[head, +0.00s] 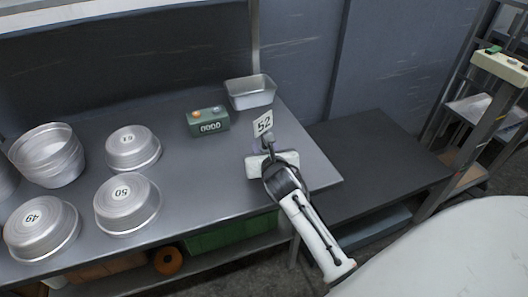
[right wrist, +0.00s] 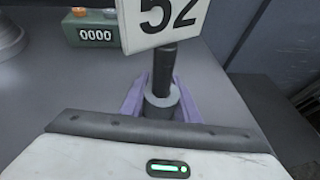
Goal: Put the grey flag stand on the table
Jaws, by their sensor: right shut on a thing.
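The grey flag stand (head: 263,123) has a white flag reading 52 and stands over the right part of the grey table (head: 215,160). In the right wrist view the dark pole and round collar of the stand (right wrist: 161,97) sit between the purple fingers of my right gripper (right wrist: 158,108). My right gripper (head: 266,149) is shut on the stand, which looks upright. The foot of the stand is hidden, so I cannot tell whether it touches the table. My left gripper is not in view.
A green counter box (head: 208,121) and a metal loaf pan (head: 250,92) stand at the back of the table. Several round pans (head: 127,203) fill its left side. A lower dark surface (head: 380,155) lies to the right. The tabletop left of my gripper is clear.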

